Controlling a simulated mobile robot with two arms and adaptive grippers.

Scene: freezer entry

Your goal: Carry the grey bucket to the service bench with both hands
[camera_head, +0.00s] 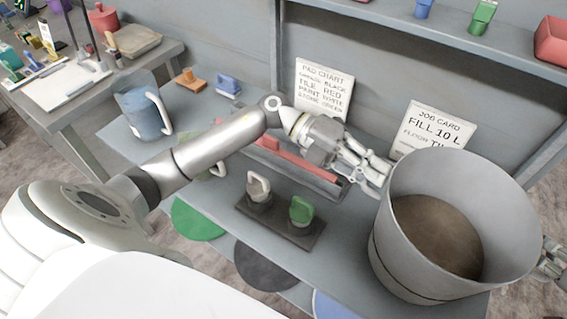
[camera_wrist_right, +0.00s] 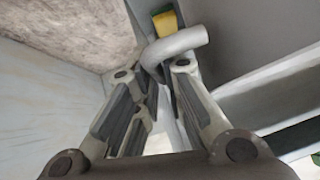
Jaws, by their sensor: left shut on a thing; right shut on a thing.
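The grey bucket (camera_head: 405,262) is at the right of the head view, upright or nearly so, with a brown inside bottom. It is over the right end of the grey bench (camera_head: 345,240); I cannot tell whether it rests on it. My left gripper (camera_head: 380,172) is shut at the bucket's left side near the rim; the grip point is partly hidden. My right gripper (camera_head: 552,262) is at the bucket's right side, cut by the picture edge. In the right wrist view, its fingers (camera_wrist_right: 160,75) are shut on a curved grey handle (camera_wrist_right: 180,45).
A block with a white and a green handled piece (camera_head: 302,212) stands left of the bucket. A red bar (camera_head: 290,158), a blue jug (camera_head: 142,112) and two cards (camera_head: 433,130) are on the bench. A shelf (camera_head: 400,35) overhangs behind. Another table (camera_head: 70,85) stands far left.

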